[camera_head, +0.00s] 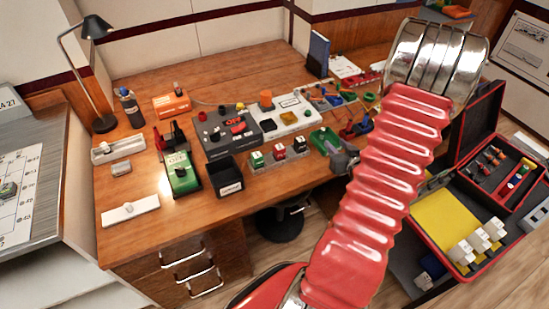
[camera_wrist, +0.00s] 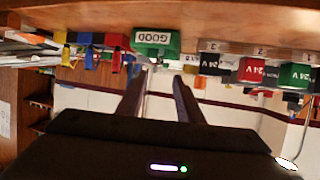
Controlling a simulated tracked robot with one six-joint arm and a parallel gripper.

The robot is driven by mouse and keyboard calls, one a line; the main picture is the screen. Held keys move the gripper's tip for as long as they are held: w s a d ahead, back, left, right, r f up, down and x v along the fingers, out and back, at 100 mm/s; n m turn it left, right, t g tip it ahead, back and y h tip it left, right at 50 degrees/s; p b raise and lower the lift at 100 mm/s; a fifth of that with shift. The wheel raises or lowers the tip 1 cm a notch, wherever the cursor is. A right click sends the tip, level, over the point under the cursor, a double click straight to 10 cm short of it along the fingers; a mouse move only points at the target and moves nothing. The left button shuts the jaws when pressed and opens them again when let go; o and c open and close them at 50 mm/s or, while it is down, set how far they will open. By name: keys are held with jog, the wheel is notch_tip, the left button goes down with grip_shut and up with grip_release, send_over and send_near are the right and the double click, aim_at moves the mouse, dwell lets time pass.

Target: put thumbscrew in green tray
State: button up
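The green tray (camera_head: 325,141) sits near the front edge of the wooden desk, right of the labelled breaker blocks. In the wrist view, which is upside down, the green tray (camera_wrist: 156,41) shows its front with a "GOOD" label. My gripper (camera_head: 341,161) is at the desk's front edge, close to the tray's right front; my arm partly hides it. In the wrist view my gripper (camera_wrist: 160,97) has its two dark fingers apart, pointing toward the tray, with nothing visible between them. I cannot make out the thumbscrew in either view.
Green, red and black blocks (camera_head: 278,152) stand left of the tray. A black bin (camera_head: 227,177) is farther left. Blue, yellow and red items (camera_head: 350,124) crowd the desk to the right. An open red case (camera_head: 455,215) lies right of my arm.

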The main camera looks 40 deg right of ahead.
jog(key=shift+w, duration=0.1)
jog(key=w+a+r+n+g, duration=0.1)
jog(key=w+a+r, duration=0.2)
jog(key=a+r, duration=0.25)
jog(key=w+a+r+n+g+y, duration=0.1)
jog(key=w+a+r, duration=0.2)
jog(key=a+r, duration=0.25)
jog(key=w+a+r+n+g, duration=0.1)
jog(key=w+a+r+g, duration=0.15)
jog(key=a+r, duration=0.3)
jog(key=s+a+r+n+y, duration=0.1)
jog(key=s+a, duration=0.3)
jog(key=a, duration=0.5)
jog(key=s+a+r+g+y, duration=0.1)
jog(key=s+a+r+y, duration=0.1)
jog(key=s+a, duration=0.3)
jog(key=s+a+r+n+g+y, duration=0.1)
jog(key=s+a+r, duration=0.3)
jog(key=a, duration=1)
jog(key=shift+s+n+y, duration=0.3)
jog(key=shift+s+y, duration=0.4)
jog(key=shift+s, duration=0.05)
